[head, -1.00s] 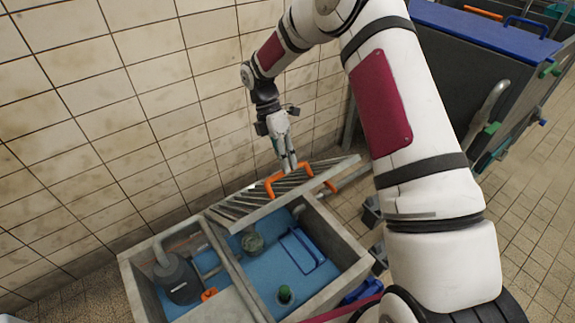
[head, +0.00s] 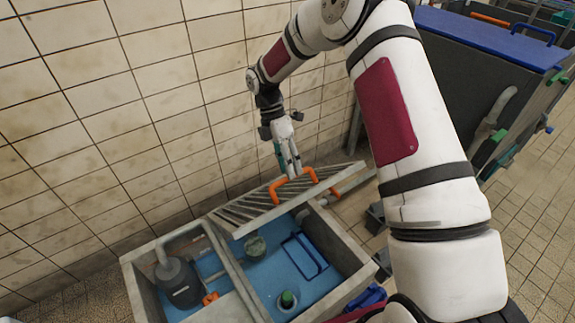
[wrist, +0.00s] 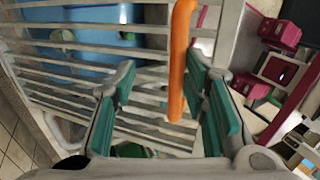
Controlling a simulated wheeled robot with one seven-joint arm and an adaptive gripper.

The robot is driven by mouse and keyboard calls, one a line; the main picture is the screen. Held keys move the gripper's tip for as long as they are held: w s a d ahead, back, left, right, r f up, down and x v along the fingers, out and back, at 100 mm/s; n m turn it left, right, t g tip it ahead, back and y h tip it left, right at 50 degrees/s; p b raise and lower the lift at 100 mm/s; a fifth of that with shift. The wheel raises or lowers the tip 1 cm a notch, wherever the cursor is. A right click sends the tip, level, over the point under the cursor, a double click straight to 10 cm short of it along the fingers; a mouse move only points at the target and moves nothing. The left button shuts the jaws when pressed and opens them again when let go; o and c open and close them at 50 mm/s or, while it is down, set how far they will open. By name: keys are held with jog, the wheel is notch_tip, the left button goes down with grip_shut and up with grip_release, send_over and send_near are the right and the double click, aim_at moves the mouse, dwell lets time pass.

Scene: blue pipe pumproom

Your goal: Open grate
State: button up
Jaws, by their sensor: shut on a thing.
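The grate (head: 252,213) is a pale slatted panel that is tilted up over the right compartment of a concrete basin (head: 344,289). Its far edge is low near the wall side and its near edge is raised, so the blue floor below shows. An orange handle (head: 294,184) stands on the grate. My gripper (head: 291,171) is at this handle, shut on it. In the wrist view, the orange handle (wrist: 180,62) passes between the teal-padded fingers (wrist: 168,112), with the grate slats (wrist: 70,75) behind. The exact finger contact is hard to see.
The basin's left compartment holds a dark pump (head: 179,284) with a pipe. The right one holds a blue frame (head: 304,255) and a green-capped fitting (head: 287,298). A tiled wall (head: 90,120) stands close behind. A blue-lidded tank (head: 490,40) stands at right.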

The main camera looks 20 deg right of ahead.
jog(key=v, duration=1.2)
